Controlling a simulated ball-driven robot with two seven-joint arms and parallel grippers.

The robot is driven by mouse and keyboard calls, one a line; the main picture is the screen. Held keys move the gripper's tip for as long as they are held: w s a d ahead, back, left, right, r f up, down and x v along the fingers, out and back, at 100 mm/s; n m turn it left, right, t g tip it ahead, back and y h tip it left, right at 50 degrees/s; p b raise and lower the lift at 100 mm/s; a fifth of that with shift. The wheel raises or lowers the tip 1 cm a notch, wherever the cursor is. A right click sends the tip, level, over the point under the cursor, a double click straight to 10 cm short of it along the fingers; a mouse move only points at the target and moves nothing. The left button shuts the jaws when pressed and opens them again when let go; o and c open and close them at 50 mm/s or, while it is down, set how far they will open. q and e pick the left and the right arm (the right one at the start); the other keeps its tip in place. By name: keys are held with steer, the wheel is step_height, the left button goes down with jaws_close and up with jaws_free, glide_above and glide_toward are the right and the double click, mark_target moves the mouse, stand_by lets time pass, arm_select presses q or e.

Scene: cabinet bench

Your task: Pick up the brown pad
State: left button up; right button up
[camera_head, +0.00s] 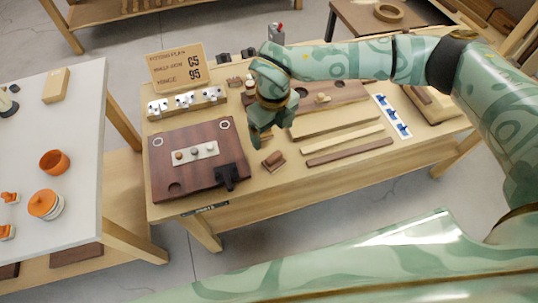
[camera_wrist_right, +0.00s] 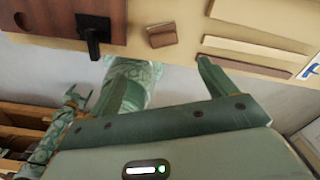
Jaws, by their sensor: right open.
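The brown pad (camera_head: 273,160) is a small brown block with a ridged top. It lies on the wooden bench, right of the dark red-brown board; it also shows in the right wrist view (camera_wrist_right: 162,36). My right gripper (camera_head: 260,139) is open and empty, just above and behind the pad in the head view. In the right wrist view, its fingers (camera_wrist_right: 160,72) are apart, with the pad beyond the gap, not between them. My left gripper is not in the head view; a green forked part low left in the right wrist view may be it (camera_wrist_right: 80,100).
The dark board (camera_head: 215,178) with a black clamp (camera_head: 228,178) is close on the left. Wooden strips (camera_head: 347,151) lie to the right, and a row of white blocks (camera_head: 186,102) stands behind the board. The bench's front edge is near the pad.

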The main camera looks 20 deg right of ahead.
mark_target(274, 156)
step_height(274, 156, down, 10)
steer(key=shift+w+d+f+b, duration=0.1)
steer(key=shift+b, duration=0.8)
steer(key=f, duration=0.1)
steer(key=f+b, duration=0.1)
steer(key=f, duration=0.3)
steer(key=shift+w+d+f+b, duration=0.1)
steer(key=shift+w+d+b, duration=0.15)
steer(key=shift+w+b, duration=0.05)
steer(key=c, duration=1.1)
